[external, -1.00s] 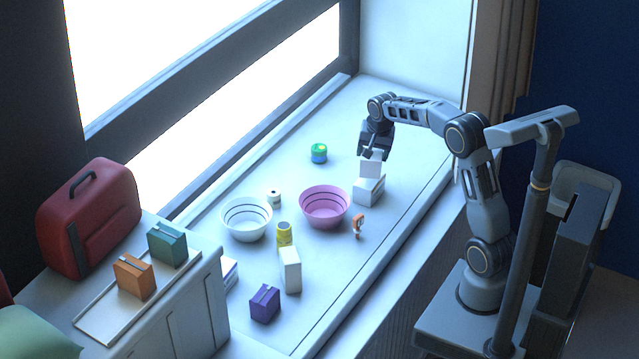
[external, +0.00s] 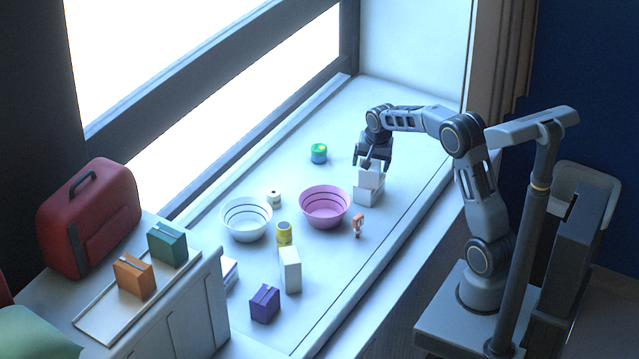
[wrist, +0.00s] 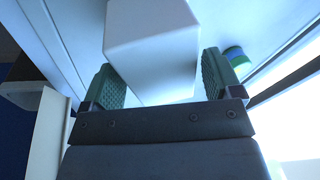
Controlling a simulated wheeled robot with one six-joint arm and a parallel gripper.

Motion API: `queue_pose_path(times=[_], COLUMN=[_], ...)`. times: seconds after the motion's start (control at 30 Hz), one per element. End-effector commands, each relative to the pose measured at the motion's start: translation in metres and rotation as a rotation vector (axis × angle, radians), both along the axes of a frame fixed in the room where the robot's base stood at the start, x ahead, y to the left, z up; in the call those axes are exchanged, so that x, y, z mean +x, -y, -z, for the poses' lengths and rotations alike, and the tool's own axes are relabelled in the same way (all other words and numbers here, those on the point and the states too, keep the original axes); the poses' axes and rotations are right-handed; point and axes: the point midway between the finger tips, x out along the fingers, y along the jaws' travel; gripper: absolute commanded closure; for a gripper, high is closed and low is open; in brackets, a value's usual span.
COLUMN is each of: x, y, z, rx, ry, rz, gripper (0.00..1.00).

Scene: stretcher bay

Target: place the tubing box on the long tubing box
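The tubing box, a small white box (external: 369,180), is between the fingertips of my gripper (external: 371,163). In the wrist view the white box (wrist: 150,58) fills the space between the two green finger pads of my gripper (wrist: 163,80), with both tips at its sides. The long tubing box, a white box (external: 373,196), lies on the bench directly under it. The upper box covers most of its top. The two look touching or nearly so; I cannot tell which. The long box is not clearly seen in the wrist view.
A pink bowl (external: 325,218) stands just left of the boxes, with an orange item (external: 358,226) in front. A green-blue tin (external: 319,153) is behind; it also shows in the wrist view (wrist: 237,58). A white bowl (external: 246,232) is further left. The bench right of the boxes is clear.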

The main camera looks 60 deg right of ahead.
Motion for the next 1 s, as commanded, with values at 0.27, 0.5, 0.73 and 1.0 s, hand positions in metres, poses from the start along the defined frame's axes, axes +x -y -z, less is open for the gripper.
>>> queue_pose_path(times=[0.27,0.5,0.73,1.0], x=[0.000,-0.002,-0.011,-0.020], y=[0.000,-0.001,-0.004,-0.008], z=[0.000,-0.017,-0.061,-0.103], rx=[0.000,-0.001,-0.002,-0.001], ry=[0.000,0.003,0.005,0.003], rz=[0.000,0.000,0.000,0.000], gripper=[0.06,0.06,0.06,0.06])
